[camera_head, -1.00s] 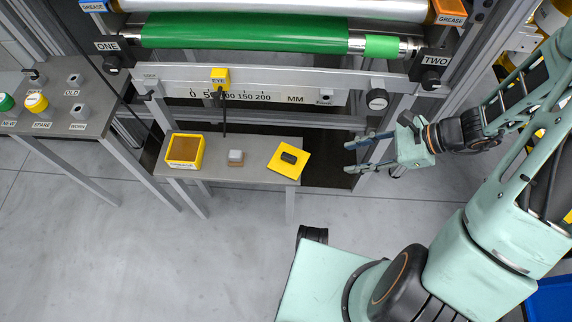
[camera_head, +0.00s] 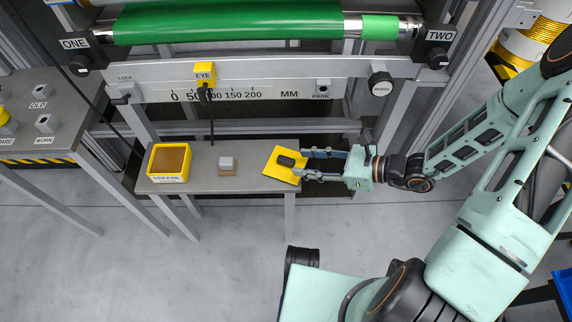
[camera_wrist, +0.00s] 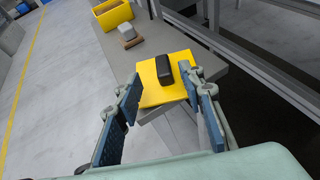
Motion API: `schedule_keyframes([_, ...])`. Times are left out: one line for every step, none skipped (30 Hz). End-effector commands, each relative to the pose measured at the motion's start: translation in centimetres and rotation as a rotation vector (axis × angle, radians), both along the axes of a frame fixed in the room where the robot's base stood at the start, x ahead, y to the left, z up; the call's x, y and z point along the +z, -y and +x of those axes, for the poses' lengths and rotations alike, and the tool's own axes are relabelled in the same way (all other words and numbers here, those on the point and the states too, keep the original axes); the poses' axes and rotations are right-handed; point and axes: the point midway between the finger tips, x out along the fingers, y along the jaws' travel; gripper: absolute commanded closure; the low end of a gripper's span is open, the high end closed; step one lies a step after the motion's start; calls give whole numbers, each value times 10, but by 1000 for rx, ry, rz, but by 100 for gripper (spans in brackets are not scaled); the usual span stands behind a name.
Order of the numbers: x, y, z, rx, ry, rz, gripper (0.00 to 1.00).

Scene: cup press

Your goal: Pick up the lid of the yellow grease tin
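The yellow lid (camera_head: 276,168), a flat square with a dark block-shaped handle (camera_head: 286,161), lies on the grey bench at its right end; one corner reaches the bench edge. It also shows in the wrist view (camera_wrist: 154,93) with its handle (camera_wrist: 165,72). The yellow grease tin (camera_head: 168,177), open with brown grease inside, stands at the bench's left end; its yellow side shows in the wrist view (camera_wrist: 114,18). My gripper (camera_head: 301,164) is open and empty at the lid's right side. In the wrist view my fingers (camera_wrist: 163,92) stand apart, with the lid and handle between and beyond them.
A small grey block on a brown base (camera_head: 226,164) stands on the bench (camera_head: 205,156) between tin and lid. The rail with the MM scale (camera_head: 270,95) and the green roller (camera_head: 230,22) are behind. A side table (camera_head: 65,118) is at the left.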

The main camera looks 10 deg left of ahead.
Motion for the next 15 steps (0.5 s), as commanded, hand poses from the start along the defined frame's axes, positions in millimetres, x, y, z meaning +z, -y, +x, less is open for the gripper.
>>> schedule_keyframes([-4,-5,1,4,1,0,64])
schedule_keyframes([-6,-9,2,4,1,1,64])
schedule_keyframes([-9,-15,4,4,1,2,64])
schedule_keyframes([-11,-19,5,4,1,2,64])
schedule_keyframes([-13,-23,7,4,1,2,64])
schedule_keyframes([-16,-29,8,4,0,1,64])
schedule_keyframes([-17,-33,9,4,0,1,64])
schedule_keyframes([-17,-36,10,3,0,1,64])
schedule_keyframes([-18,-40,10,3,0,1,64])
schedule_keyframes([-19,-42,11,2,-1,1,64])
schedule_keyframes([-19,-43,11,1,0,1,64])
schedule_keyframes([-19,-44,11,1,1,0,64])
schedule_keyframes([-19,-45,12,1,1,0,64])
schedule_keyframes([-19,-45,12,1,1,0,64])
schedule_keyframes([-19,-45,12,1,1,0,64])
